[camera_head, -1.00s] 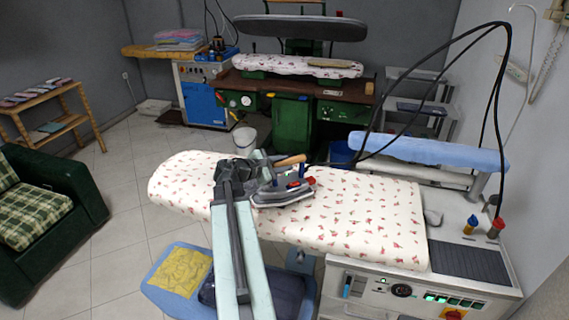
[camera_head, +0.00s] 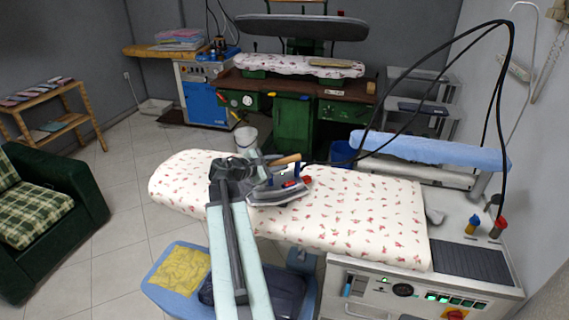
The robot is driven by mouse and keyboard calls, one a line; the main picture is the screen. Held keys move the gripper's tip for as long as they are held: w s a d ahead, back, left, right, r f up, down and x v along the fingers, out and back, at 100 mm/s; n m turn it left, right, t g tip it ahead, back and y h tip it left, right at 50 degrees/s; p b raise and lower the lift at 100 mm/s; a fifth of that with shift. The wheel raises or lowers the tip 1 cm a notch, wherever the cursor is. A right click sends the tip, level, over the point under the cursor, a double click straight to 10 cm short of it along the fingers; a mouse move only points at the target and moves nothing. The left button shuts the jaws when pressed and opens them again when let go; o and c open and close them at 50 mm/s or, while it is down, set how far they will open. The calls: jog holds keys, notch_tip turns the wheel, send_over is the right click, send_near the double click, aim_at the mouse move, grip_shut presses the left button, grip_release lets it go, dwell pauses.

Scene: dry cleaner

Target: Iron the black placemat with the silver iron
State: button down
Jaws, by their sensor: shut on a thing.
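The silver iron (camera_head: 280,195) has a grey soleplate, a brown handle and blue and red parts. It is at the middle of the flowered ironing board (camera_head: 360,222), on or just above its cover; I cannot tell which. My gripper (camera_head: 271,168) is at the left side of the iron and shut on it near the handle, with my arm partly hiding the grip. I cannot make out a black placemat on the board; anything under the iron or behind my arm is hidden.
A black cable (camera_head: 508,90) arches from the iron to the right. A small blue sleeve board (camera_head: 430,150) stands behind, and a ribbed dark pad (camera_head: 470,260) lies at the right. A blue tray (camera_head: 165,295) with yellow cloth (camera_head: 181,270) and dark cloth sits below the board.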

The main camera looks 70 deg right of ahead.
jog(key=shift+w+r, duration=0.1)
jog(key=shift+w, duration=0.65)
jog(key=shift+w+a, duration=0.2)
jog(key=shift+w, duration=3.4)
jog(key=w, duration=0.3)
jog(key=shift+w+a, duration=0.1)
jog(key=shift+w, duration=0.15)
